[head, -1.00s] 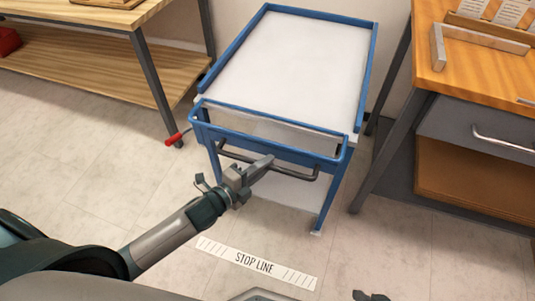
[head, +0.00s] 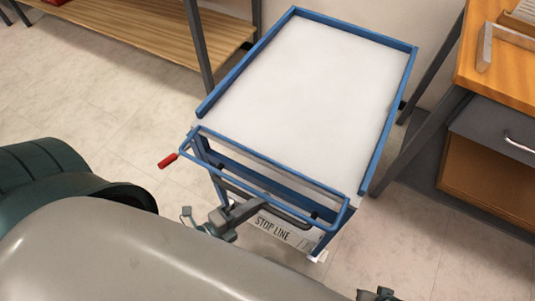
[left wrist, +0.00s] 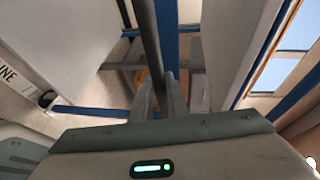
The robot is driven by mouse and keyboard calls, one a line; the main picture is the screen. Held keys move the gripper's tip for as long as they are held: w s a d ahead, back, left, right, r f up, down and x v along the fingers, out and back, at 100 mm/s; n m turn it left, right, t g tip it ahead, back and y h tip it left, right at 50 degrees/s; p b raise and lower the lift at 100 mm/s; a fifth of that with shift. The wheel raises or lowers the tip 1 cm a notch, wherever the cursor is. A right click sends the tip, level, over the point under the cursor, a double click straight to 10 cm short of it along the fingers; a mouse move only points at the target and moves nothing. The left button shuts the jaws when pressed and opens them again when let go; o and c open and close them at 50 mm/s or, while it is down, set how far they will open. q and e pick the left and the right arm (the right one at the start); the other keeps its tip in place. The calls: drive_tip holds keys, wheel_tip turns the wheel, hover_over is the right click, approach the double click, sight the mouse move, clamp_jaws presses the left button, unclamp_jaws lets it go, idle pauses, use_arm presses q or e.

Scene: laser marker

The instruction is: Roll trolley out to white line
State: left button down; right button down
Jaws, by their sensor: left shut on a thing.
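The trolley has a blue frame (head: 408,85) and a white top (head: 310,85). It stands in front of me, between two benches. Its dark handle bar (head: 290,215) crosses the near end. My left gripper (head: 245,210) is shut on this handle bar. The left wrist view shows the bar (left wrist: 149,45) running between the fingers (left wrist: 158,95). The white floor strip marked STOP LINE (head: 272,229) shows under the handle end, partly hidden by the trolley and my arm. A dark tip of my right gripper (head: 376,294) shows at the bottom edge, its jaws unclear.
A red-ended lever (head: 167,160) sticks out on the trolley's left side. A wooden bench (head: 150,45) stands at the back left, its dark leg near the trolley. A workbench with a grey drawer (head: 490,130) stands close on the right. Floor on the left is clear.

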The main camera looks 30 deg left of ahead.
use_arm(q)
drive_tip(key=shift+s, duration=0.5)
use_arm(e)
drive_tip(key=shift+f, duration=0.2)
use_arm(q)
drive_tip(key=shift+f, duration=0.1)
drive_tip(key=c, duration=1.7)
unclamp_jaws()
drive_tip(key=shift+c, duration=0.2)
